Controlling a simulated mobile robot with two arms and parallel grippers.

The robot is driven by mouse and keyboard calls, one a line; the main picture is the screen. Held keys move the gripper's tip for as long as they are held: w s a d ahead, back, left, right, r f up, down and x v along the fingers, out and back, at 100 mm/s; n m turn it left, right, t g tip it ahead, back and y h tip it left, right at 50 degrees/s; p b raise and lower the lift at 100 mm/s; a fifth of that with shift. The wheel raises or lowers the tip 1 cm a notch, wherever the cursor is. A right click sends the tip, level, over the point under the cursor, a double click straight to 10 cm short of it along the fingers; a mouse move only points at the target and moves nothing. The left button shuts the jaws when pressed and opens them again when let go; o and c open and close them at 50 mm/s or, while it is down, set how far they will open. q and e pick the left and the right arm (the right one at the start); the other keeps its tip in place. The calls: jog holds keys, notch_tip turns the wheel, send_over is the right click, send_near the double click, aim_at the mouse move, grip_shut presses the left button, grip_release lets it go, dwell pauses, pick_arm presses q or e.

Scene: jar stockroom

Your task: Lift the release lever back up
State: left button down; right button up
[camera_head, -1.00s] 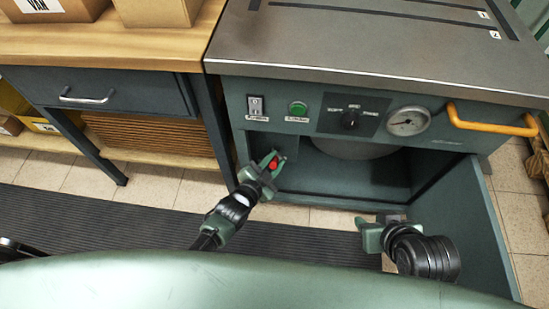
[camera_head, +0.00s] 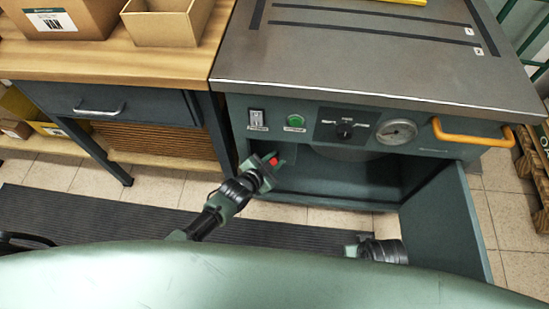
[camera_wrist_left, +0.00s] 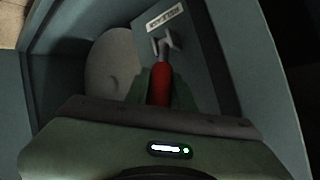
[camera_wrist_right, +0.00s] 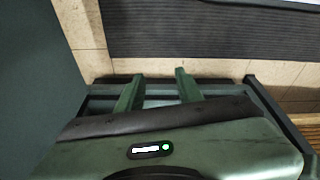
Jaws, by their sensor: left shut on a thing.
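The release lever has a red grip (camera_head: 274,161) and sits inside the open compartment of the green machine (camera_head: 438,140), at its left side. My left gripper (camera_head: 271,160) is shut on the red grip. In the left wrist view, the red grip (camera_wrist_left: 161,84) lies between the fingers, and a metal fork joins it to a plate with a label (camera_wrist_left: 165,18). The label's text is too small to read. My right gripper (camera_wrist_right: 160,88) is open and empty, low in front of the compartment. In the head view it is partly hidden by my own body.
The machine's door (camera_head: 445,225) stands open on the right. Above the compartment are a green button (camera_head: 295,120), a dial (camera_head: 345,131), a gauge (camera_head: 397,131) and an orange handle (camera_head: 468,135). A wooden bench (camera_head: 100,62) stands left. A dark mat (camera_head: 100,215) covers the floor in front.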

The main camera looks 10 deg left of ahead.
pick_arm(q)
jog(key=shift+w+a+g+p, duration=0.1)
jog(key=shift+g+p, duration=0.2)
jog(key=shift+p, duration=0.2)
pick_arm(e)
jog(key=shift+s+f, duration=0.2)
jog(key=shift+f, duration=0.5)
jog(key=shift+s+f, duration=0.2)
jog(key=shift+f, duration=0.55)
jog(key=shift+s+f, duration=0.2)
jog(key=shift+f, duration=0.5)
pick_arm(q)
jog(key=c, duration=1.2)
grip_release()
jog(key=shift+r, duration=0.15)
pick_arm(e)
jog(key=shift+r, duration=0.1)
pick_arm(q)
jog(key=shift+s+a+r, duration=0.1)
jog(key=shift+s+r, duration=0.05)
jog(key=shift+s, duration=0.05)
jog(key=p+v, duration=0.2)
jog(key=v, duration=0.5)
jog(key=shift+s+p, duration=0.1)
jog(key=shift+p, duration=0.3)
pick_arm(e)
jog(key=s+f, duration=0.5)
jog(key=f, duration=0.3)
jog(key=shift+s+d+g, duration=0.35)
jog(key=shift+d+g, duration=0.05)
